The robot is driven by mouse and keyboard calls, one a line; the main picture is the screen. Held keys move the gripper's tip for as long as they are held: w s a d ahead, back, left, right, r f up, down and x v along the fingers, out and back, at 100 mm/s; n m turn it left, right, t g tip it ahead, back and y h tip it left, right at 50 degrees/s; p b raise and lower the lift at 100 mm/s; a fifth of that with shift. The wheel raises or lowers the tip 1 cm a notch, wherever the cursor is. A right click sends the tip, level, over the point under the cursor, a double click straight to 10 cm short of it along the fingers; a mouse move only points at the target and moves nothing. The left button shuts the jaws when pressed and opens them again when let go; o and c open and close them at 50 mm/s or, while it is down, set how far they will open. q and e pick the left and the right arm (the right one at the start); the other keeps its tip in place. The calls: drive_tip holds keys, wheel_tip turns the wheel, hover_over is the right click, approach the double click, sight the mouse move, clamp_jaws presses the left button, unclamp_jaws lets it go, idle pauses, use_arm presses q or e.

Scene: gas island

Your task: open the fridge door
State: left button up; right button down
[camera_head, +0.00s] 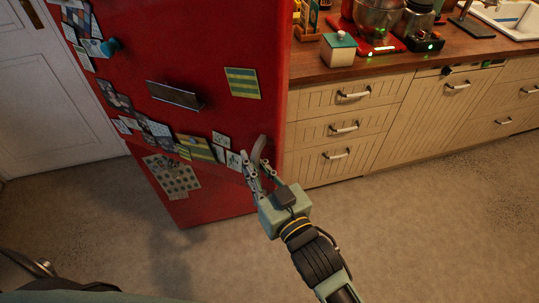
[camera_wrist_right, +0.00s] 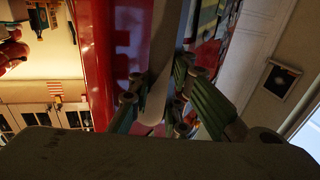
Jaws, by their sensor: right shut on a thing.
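The red fridge (camera_head: 215,50) stands left of the wooden counter, its front covered with magnets and pictures. I cannot tell whether its door is fully closed or slightly ajar. The fridge handle (camera_head: 259,147) is a pale grey bar near the right edge of the door. My right gripper (camera_head: 257,168) is at the handle with its fingers shut around it. In the right wrist view the handle (camera_wrist_right: 160,75) runs between the fingers of my right gripper (camera_wrist_right: 157,98), beside the red door (camera_wrist_right: 93,50). My left gripper is not in view.
A counter (camera_head: 310,66) with cream drawers (camera_head: 345,128) stands right of the fridge. It bears a box (camera_head: 338,50) and a red kitchen scale (camera_head: 378,45). A white door (camera_head: 45,90) is at the left. The floor (camera_head: 430,220) in front is clear.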

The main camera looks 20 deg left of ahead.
drive_tip(key=shift+s+a+f, duration=0.1)
drive_tip(key=shift+s+a, duration=0.1)
drive_tip(key=shift+s, duration=0.7)
drive_tip(key=c, duration=1.7)
unclamp_jaws()
drive_tip(key=shift+d, duration=0.2)
drive_tip(key=shift+c, duration=0.2)
drive_tip(key=shift+a, duration=0.1)
drive_tip(key=v, duration=1.2)
